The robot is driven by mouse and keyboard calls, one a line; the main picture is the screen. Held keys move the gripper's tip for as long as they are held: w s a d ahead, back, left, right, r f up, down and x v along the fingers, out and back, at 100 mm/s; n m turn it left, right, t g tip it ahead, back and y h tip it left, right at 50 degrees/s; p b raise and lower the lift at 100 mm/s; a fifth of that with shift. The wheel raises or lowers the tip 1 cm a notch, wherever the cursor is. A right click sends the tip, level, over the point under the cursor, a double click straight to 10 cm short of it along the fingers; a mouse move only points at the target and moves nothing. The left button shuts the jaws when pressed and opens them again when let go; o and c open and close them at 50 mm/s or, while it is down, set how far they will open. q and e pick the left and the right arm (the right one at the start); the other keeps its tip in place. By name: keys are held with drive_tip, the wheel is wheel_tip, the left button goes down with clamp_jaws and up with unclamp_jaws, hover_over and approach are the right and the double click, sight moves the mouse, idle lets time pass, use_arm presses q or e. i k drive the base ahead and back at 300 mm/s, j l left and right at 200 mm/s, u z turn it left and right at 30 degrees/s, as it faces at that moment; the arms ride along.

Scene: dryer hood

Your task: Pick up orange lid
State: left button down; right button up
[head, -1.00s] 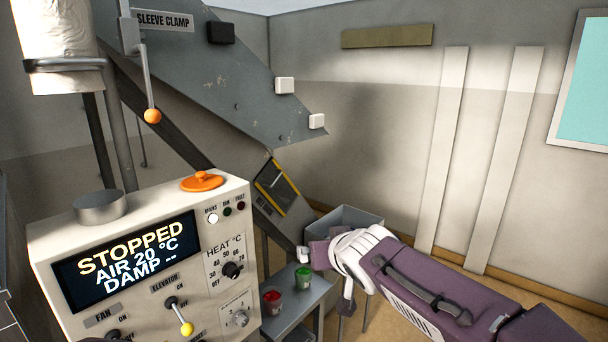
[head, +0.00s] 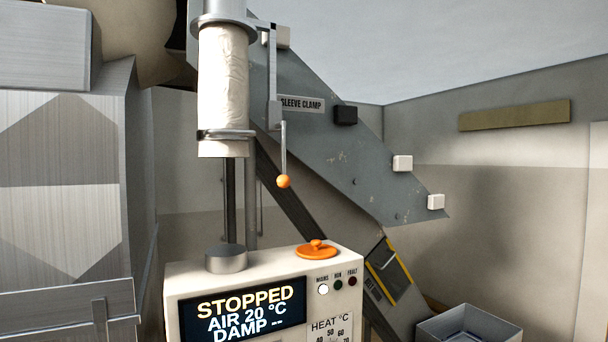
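The orange lid (head: 317,250) is a round disc with a small knob on top. It lies on the top of the white control box (head: 262,262), near its back right, behind the row of indicator lamps. A short grey metal cylinder (head: 226,258) stands to its left on the same top. Neither of my grippers shows in the head view now.
A sleeve clamp lever with an orange ball (head: 283,181) hangs above the box, beside a white fabric sleeve (head: 223,90). A sloping grey panel (head: 340,150) rises behind. A large metal housing (head: 62,190) fills the left. A grey bin (head: 468,328) stands at the lower right.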

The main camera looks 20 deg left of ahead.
sight(315, 250)
drive_tip(key=u, duration=1.2)
drive_tip(key=l+u, duration=0.4)
drive_tip(key=l, duration=0.25)
drive_tip(key=l+u, duration=0.4)
drive_tip(key=l, duration=0.25)
drive_tip(key=l+u, duration=0.4)
drive_tip(key=l, duration=0.2)
drive_tip(key=k, duration=0.05)
